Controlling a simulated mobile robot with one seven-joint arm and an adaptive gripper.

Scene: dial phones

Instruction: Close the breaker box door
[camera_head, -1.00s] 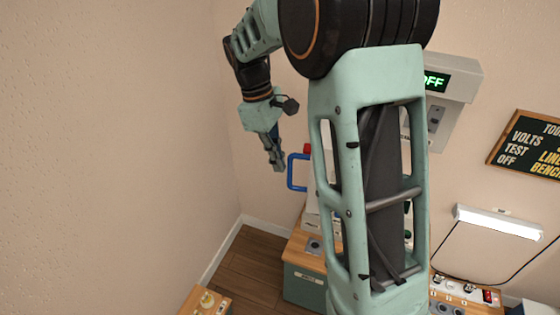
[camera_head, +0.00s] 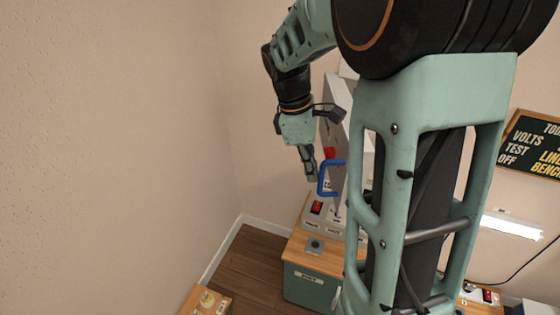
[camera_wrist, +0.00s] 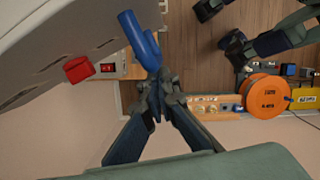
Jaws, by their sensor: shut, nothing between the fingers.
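The breaker box door (camera_head: 342,112) is a pale grey panel standing out from the wall, seen partly behind my arm. It has a blue handle (camera_head: 321,180) and a red block (camera_head: 329,153). In the wrist view the door (camera_wrist: 60,45) fills the upper left, with the red block (camera_wrist: 78,69) and blue handle (camera_wrist: 138,38). My gripper (camera_head: 311,176) is shut and empty, just left of the handle. In the wrist view its fingertips (camera_wrist: 157,88) overlap the handle's lower end; I cannot tell whether they touch. The box body is hidden behind my arm.
A wooden-topped bench (camera_head: 322,262) with a red switch (camera_head: 317,208) stands below the door. Another bench corner (camera_head: 207,302) is at lower left. The wrist view shows an orange spool (camera_wrist: 268,96). A dark sign (camera_head: 535,155) hangs at right. The left wall (camera_head: 110,150) is bare.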

